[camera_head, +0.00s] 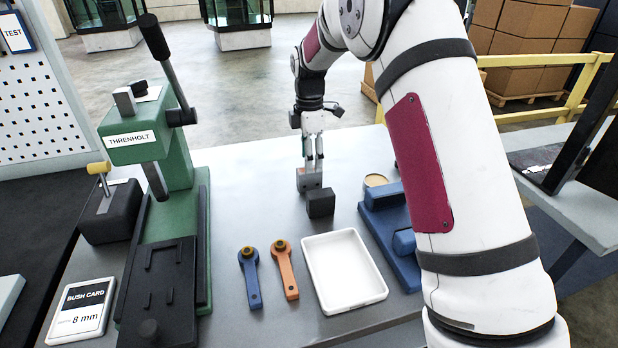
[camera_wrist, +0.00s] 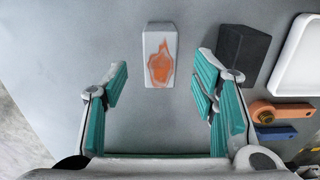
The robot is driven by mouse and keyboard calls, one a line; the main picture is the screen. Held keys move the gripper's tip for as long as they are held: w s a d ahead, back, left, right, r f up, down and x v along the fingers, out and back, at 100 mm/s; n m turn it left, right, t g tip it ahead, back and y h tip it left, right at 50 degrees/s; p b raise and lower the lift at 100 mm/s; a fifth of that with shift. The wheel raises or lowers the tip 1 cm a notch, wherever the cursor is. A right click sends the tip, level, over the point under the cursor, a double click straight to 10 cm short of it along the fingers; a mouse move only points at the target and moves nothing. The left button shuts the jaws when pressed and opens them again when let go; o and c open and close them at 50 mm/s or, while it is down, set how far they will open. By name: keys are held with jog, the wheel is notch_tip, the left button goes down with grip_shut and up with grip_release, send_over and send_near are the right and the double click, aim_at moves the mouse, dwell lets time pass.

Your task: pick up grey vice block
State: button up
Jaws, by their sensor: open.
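A light grey block (camera_wrist: 150,42) with an orange patch on its face lies ahead of my gripper (camera_wrist: 162,88) in the wrist view, between the lines of the two fingers. The fingers are spread and empty. In the head view my gripper (camera_head: 314,156) points down just over the same grey block (camera_head: 304,185), whose top is partly hidden by the fingers. A dark charcoal block (camera_head: 320,204) stands close beside it, nearer the head camera. In the wrist view the dark block (camera_wrist: 243,52) is to the right, apart from the grey one and beyond the right finger.
A white tray (camera_head: 343,301), a blue lever (camera_head: 251,285) and an orange lever (camera_head: 288,277) lie nearer on the grey table. A green press (camera_head: 175,165) stands left, and a blue fixture (camera_head: 386,222) right. The table left of the blocks is clear.

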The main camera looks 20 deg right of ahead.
aim_at(309, 176)
jog(key=shift+f+p, duration=0.4)
jog(key=shift+f, duration=3.05)
jog(key=shift+c, duration=0.3)
grip_shut()
